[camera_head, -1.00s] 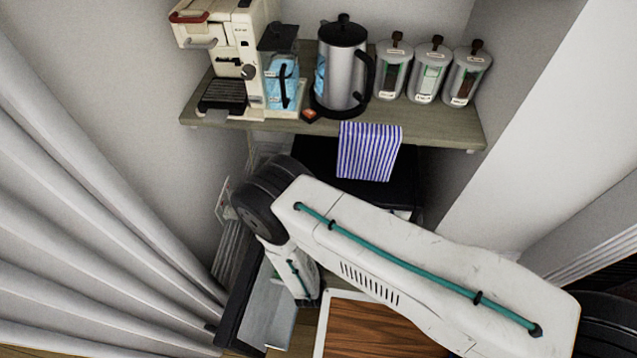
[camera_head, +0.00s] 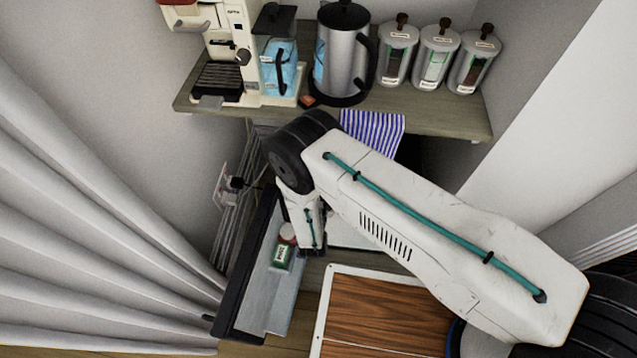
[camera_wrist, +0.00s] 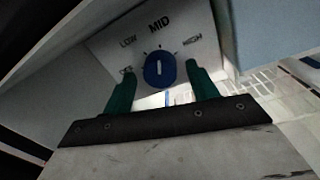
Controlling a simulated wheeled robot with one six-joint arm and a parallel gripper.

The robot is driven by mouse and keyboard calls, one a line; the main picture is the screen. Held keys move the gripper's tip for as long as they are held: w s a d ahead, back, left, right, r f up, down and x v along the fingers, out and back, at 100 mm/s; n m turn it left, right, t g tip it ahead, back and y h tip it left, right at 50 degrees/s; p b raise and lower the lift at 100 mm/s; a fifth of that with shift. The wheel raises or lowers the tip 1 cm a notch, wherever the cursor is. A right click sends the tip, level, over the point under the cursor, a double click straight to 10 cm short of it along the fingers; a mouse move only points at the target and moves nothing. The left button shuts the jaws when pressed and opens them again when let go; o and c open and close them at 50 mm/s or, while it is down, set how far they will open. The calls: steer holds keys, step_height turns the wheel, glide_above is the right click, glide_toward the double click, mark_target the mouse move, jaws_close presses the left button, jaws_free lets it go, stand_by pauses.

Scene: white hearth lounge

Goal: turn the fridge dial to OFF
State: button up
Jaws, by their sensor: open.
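The fridge dial (camera_wrist: 159,69) is a round blue knob with a white mark, on a pale plate lettered OFF, LOW, MID and HIGH. The mark stands upright, pointing at MID. My gripper (camera_wrist: 160,73) is open, its two green fingers reaching toward the plate, one on each side of the dial. I cannot tell whether they touch it. In the head view, my arm reaches down below the shelf beside the open fridge door (camera_head: 262,306); the dial and the fingers are hidden there.
A green box (camera_head: 282,257) stands in the fridge door. A wooden shelf (camera_head: 430,115) above my arm holds a coffee machine (camera_head: 225,45), a steel press (camera_head: 343,60) and jars. A striped cloth (camera_head: 374,128) hangs from it. A curtain (camera_head: 90,230) is at left.

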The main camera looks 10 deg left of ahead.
steer(key=c, duration=1)
steer(key=n+h, duration=0.1)
steer(key=n, duration=1.8)
steer(key=shift+d+r, duration=0.1)
steer(key=shift+r, duration=0.05)
